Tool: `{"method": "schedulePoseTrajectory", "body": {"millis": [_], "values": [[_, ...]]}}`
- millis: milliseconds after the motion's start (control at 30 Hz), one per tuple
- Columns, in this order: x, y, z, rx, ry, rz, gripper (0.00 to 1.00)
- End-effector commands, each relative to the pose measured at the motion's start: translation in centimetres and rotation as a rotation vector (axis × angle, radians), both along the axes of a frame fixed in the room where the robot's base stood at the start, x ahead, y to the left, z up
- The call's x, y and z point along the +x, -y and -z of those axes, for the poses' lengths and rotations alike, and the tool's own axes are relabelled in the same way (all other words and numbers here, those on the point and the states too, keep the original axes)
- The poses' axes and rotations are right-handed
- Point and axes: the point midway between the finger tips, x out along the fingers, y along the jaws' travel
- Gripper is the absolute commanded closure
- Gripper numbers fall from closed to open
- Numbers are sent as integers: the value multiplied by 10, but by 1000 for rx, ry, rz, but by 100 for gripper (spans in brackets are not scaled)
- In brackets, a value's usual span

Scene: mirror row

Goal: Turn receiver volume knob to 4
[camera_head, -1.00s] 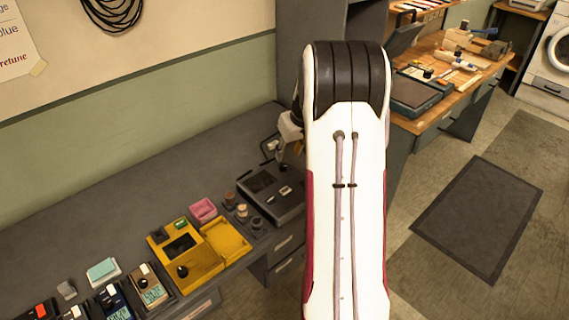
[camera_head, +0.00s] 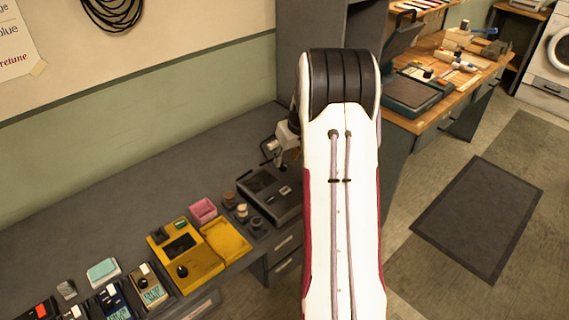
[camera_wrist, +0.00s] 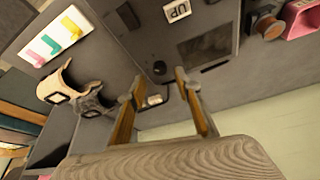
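A dark grey device (camera_head: 262,184) with a dark screen stands on the bench, partly behind my arm. It may be the receiver; I cannot be sure. In the wrist view the device (camera_wrist: 222,18) shows its screen, an upside-down "UP" label (camera_wrist: 177,11) and a small round black knob (camera_wrist: 159,68). My gripper (camera_wrist: 160,78) is open and empty; its two fingers appear on either side of the knob in the picture. I cannot tell how far above it they are. In the head view the fingers are mostly hidden. The knob's number marks cannot be read.
A yellow device (camera_head: 181,262) with a black knob stands to the left, beside a yellow tray (camera_head: 226,240). Small jars (camera_head: 242,211) and a pink box (camera_head: 204,210) are near. Several handheld units (camera_head: 150,288) line the front left. The bench's back strip is clear.

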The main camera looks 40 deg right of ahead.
Motion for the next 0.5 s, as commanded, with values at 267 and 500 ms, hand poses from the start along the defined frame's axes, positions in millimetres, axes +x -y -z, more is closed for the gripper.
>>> {"method": "schedulePoseTrajectory", "body": {"millis": [267, 500], "values": [[11, 3, 27, -1, -1, -2, 66], [16, 4, 38, -2, 1, -1, 66]]}}
